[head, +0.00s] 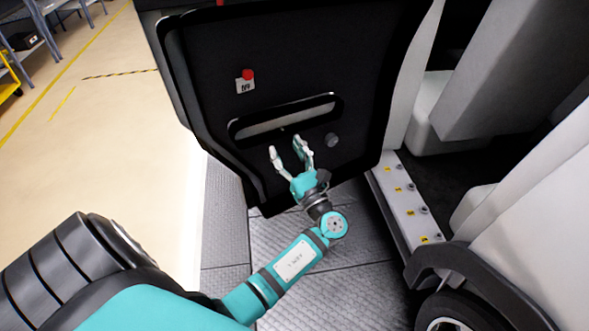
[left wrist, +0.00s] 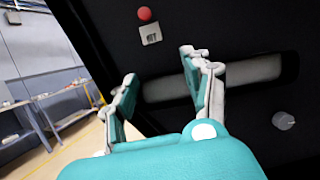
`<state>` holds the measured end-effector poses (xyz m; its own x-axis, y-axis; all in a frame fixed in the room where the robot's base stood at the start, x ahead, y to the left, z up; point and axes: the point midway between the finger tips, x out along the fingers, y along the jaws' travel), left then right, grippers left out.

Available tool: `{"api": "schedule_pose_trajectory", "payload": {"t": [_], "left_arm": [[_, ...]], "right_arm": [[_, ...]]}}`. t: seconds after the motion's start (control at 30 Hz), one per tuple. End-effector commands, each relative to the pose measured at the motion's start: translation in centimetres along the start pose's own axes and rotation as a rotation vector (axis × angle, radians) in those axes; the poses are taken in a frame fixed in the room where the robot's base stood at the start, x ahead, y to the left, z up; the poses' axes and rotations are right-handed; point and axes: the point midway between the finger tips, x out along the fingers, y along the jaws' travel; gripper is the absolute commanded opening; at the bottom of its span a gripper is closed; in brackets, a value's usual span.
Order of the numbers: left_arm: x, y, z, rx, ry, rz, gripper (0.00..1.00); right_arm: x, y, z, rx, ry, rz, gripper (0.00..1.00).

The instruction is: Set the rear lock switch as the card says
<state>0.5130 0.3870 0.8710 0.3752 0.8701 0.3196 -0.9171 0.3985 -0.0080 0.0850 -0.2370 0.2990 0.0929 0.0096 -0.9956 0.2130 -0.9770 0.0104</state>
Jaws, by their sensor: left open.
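The open rear door's black inner panel (head: 205,75) fills the upper middle of the head view. A small white card (head: 244,86), under a red round piece (head: 248,74), seems to read "OFF"; it also shows in the left wrist view (left wrist: 151,34). A grey round knob (head: 333,140), probably the lock switch, sits right of the long recess; it shows in the left wrist view (left wrist: 284,120), its setting unclear. My left gripper (head: 285,147) is open and empty, just below the recess and left of the knob, apart from it. My right gripper is out of view.
A pale sill strip (head: 408,210) with several bolts and yellow labels runs right of the door. White seats (head: 490,90) and a wheel (head: 452,312) are on the right. Grey floor plates (head: 230,230) lie below; open floor and shelves are at left.

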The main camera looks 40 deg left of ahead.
Motion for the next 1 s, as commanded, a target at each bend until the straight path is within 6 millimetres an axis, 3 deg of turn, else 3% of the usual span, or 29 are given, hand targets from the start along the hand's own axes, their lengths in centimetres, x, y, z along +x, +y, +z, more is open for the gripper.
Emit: {"api": "schedule_pose_trajectory", "payload": {"t": [0.47, 0.8, 1.0], "left_arm": [[-2.5, -0.8, -8.0, -0.103, 0.273, -0.118, 0.50], [-5.7, -0.1, -13.9, -0.195, 0.496, -0.150, 0.50], [-7.4, 0.5, -16.4, -0.240, 0.595, -0.148, 0.50]], "right_arm": [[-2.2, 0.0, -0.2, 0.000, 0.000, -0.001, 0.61], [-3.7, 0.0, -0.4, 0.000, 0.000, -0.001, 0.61], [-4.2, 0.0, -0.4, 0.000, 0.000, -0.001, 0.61]]}}
